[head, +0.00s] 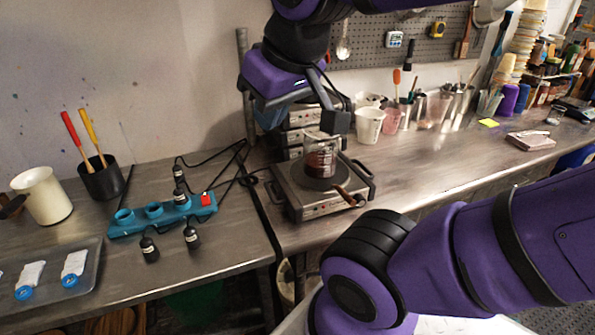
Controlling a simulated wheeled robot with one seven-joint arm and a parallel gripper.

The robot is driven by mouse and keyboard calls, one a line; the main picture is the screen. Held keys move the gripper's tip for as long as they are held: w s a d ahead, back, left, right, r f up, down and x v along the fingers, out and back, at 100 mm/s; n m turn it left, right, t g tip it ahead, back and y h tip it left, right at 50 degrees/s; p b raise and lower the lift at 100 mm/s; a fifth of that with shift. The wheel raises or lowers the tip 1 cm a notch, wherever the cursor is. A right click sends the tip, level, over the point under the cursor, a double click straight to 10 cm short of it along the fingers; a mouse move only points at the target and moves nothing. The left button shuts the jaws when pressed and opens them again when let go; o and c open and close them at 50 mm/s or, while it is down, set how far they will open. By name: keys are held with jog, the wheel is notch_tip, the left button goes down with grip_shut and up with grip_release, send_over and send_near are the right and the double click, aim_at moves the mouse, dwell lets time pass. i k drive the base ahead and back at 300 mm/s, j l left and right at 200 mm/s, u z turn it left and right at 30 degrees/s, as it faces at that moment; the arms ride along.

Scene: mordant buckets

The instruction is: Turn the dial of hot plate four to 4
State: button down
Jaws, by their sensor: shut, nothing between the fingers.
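A silver hot plate (286,197) stands on the metal bench at the centre, with a glass beaker (321,160) of dark red liquid on it. Its front panel (322,210) has small markings and controls, too small to read. More hot plates (298,120) are stacked behind it, partly hidden by my arm. I cannot tell which one is number four, nor any dial's setting. My gripper (336,122) is shut and empty, above and just behind the beaker, apart from the front panel.
A blue power strip (160,216) with black plugs and cables lies left of the hot plate. A brown handle-like piece (347,196) sticks out at the plate's front right. White pots (369,125) and metal cups stand behind. The bench to the right is mostly clear.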

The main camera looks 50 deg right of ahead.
aim_at(361, 200)
jog(key=z, duration=1.45)
jog(key=k+z, duration=0.25)
jog(key=k, duration=0.15)
jog(key=k+l+z, duration=0.3)
jog(key=k+j, duration=0.05)
jog(key=j, duration=0.05)
